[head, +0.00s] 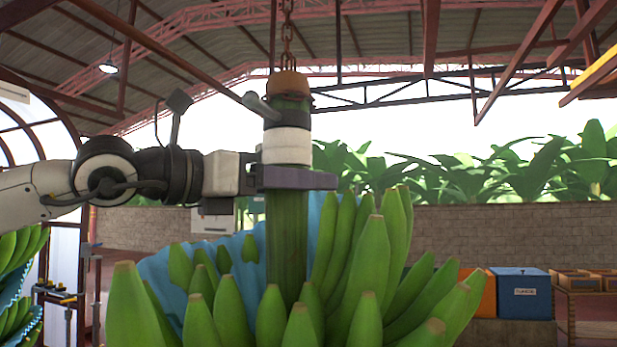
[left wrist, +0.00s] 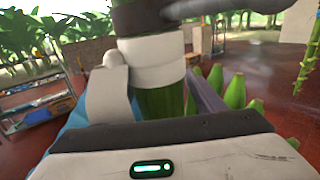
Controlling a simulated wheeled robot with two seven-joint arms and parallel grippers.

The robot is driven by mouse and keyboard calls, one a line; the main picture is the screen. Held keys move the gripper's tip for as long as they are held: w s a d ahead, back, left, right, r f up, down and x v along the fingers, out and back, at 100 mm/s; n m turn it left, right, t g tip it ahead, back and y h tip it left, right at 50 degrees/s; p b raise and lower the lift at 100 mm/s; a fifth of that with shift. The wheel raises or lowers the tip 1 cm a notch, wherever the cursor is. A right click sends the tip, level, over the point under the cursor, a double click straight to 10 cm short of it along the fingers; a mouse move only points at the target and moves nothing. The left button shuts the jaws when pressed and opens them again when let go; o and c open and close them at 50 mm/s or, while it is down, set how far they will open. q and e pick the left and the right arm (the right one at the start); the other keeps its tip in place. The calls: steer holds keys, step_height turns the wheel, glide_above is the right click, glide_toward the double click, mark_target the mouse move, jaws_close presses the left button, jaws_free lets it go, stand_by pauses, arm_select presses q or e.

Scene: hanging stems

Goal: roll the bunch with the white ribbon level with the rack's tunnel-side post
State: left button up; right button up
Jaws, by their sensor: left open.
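The bunch with the white ribbon (head: 287,145) hangs from a chain in the middle of the head view, its green bananas (head: 365,265) spread below a thick green stem (head: 287,235). The white ribbon also shows in the left wrist view (left wrist: 152,58). My left gripper (head: 297,178) is at the stem just below the ribbon. Its jaws are open, with the stem between the two fingers in the left wrist view (left wrist: 165,100); I cannot tell whether they touch it. A rack with upright posts (head: 82,270) stands at the far left, partly cut off. My right gripper is not in view.
Another bunch (head: 14,250) hangs at the left edge. Blue sheeting (head: 160,270) lies behind the near bananas. A blue bin (head: 523,292) and a table with wooden crates (head: 577,281) stand at the right. A block wall (head: 510,235) runs behind.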

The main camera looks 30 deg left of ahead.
arm_select(q)
steer(key=shift+x, duration=0.85)
steer(key=shift+w, duration=0.2)
